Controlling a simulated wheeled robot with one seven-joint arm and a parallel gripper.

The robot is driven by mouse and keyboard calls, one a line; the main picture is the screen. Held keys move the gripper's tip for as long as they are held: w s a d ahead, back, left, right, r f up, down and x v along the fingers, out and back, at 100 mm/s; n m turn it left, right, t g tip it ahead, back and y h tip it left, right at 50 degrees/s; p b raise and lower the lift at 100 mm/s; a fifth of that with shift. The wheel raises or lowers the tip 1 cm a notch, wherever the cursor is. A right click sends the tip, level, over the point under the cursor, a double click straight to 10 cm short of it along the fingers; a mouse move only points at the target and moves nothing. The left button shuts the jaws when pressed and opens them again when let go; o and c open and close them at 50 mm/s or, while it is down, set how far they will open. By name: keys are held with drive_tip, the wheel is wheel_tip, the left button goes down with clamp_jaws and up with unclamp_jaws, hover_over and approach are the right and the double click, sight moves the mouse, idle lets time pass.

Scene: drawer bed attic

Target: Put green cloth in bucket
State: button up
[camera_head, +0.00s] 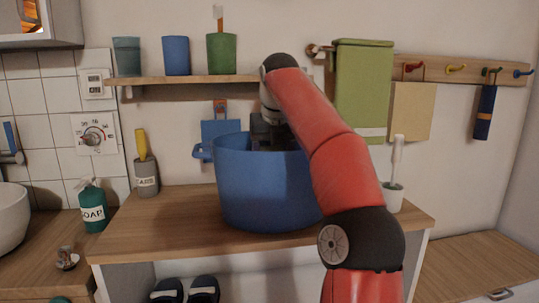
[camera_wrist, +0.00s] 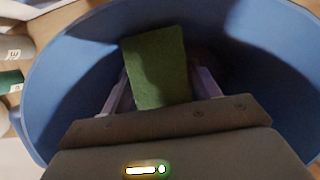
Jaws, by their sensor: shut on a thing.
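The blue bucket (camera_head: 262,190) stands upright on the wooden counter, with its open mouth up. In the wrist view its inner wall (camera_wrist: 65,75) surrounds my gripper. My gripper (camera_wrist: 158,88) points down inside the bucket and is shut on the green cloth (camera_wrist: 157,65). The cloth shows as a flat green rectangle between the fingers. In the head view the fingers and the cloth are hidden by the bucket's wall. I cannot tell whether the cloth touches the bucket's floor.
A green towel (camera_head: 362,90) and a beige cloth (camera_head: 411,112) hang on the wall behind. A toilet brush (camera_head: 395,175) stands right of the bucket. A shelf (camera_head: 190,79) with cups is above.

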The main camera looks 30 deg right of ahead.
drive_tip(key=shift+f, duration=0.1)
drive_tip(key=shift+f+b, duration=0.45)
drive_tip(key=shift+f, duration=0.1)
drive_tip(key=o, duration=0.6)
drive_tip(key=shift+o, duration=0.2)
drive_tip(key=shift+r, duration=0.15)
